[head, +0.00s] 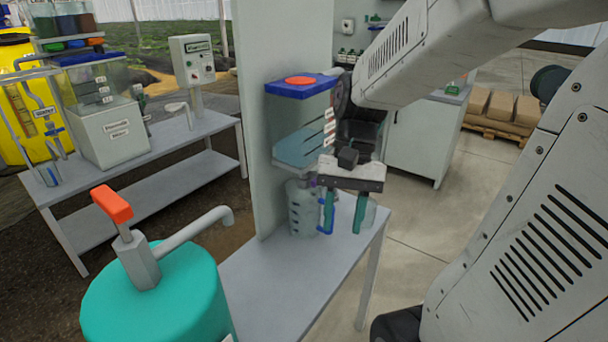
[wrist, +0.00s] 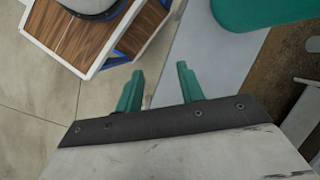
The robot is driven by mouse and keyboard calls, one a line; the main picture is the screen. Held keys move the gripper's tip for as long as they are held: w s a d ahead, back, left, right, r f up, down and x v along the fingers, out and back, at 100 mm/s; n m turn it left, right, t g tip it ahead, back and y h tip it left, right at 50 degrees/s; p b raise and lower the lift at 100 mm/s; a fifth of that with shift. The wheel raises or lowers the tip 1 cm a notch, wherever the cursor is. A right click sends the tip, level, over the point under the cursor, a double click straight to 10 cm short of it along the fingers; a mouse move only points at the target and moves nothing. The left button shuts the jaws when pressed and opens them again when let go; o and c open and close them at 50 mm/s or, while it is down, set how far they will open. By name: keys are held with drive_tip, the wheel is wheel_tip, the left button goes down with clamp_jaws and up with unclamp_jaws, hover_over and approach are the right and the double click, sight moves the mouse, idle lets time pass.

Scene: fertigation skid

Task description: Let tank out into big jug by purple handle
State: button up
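A clear tank (head: 303,148) with a blue lid and an orange cap stands on the panel above the grey bench, with liquid inside. A clear jug (head: 301,208) with dark marks stands on the bench below it. My gripper (head: 343,222) is open and empty, its teal fingers pointing down in front of and to the right of the jug. The wrist view shows the fingers apart (wrist: 160,80) with nothing between them. A small purple bit shows near the tank's underside, but I cannot make out the handle's shape. My gripper partly hides the tank's right side and outlet area.
A teal drum (head: 160,295) with an orange-topped pump and a long spout stands at front left. The grey bench (head: 290,280) is clear in front of the jug. An upright panel (head: 262,100) rises left of the tank. Another bench with containers stands at left.

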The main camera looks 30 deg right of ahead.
sight(317, 157)
drive_tip(key=w+d+f+m+t+y, duration=0.45)
drive_tip(key=w+d+m+y, duration=0.35)
drive_tip(key=m, duration=0.9)
drive_tip(key=w+d+f+m+t+y, duration=0.3)
drive_tip(key=w+d+m+t+y, duration=0.25)
drive_tip(key=w+d+m, duration=0.8)
drive_tip(key=a+m, duration=0.1)
drive_tip(key=a, duration=0.4)
drive_tip(key=a+m, duration=0.2)
drive_tip(key=a, duration=0.3)
drive_tip(key=shift+s+h, duration=0.1)
drive_tip(key=shift+h, duration=0.15)
clamp_jaws()
